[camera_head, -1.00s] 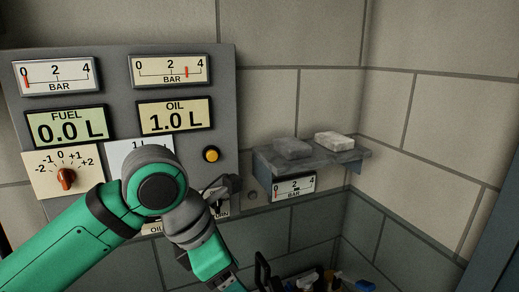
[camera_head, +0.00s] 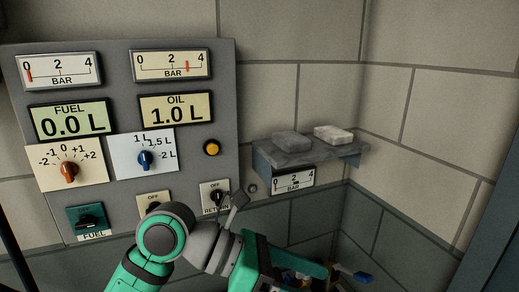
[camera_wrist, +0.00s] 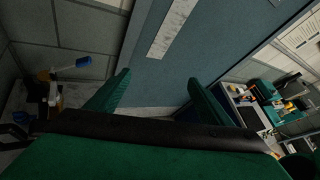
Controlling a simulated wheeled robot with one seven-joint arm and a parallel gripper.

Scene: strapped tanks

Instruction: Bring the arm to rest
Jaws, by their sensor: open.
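My arm (camera_head: 172,238) is folded low in the head view, in front of the lower edge of the grey control panel (camera_head: 225,90). My gripper (camera_wrist: 157,97) shows in the wrist view as two green fingers standing wide apart, with nothing between them. Beyond the fingers are a blue-grey surface and a strip of floor. In the head view the far end of the arm points right, below the small shelf, and its fingertips cannot be made out clearly.
The panel carries a red knob (camera_head: 69,170), a blue knob (camera_head: 145,159), a yellow button (camera_head: 212,147) and a RETURN switch (camera_head: 216,195). A grey shelf (camera_head: 330,155) with two blocks juts from the wall. Loose items stand low at right. A cluttered workbench (camera_wrist: 245,110) shows at right in the wrist view.

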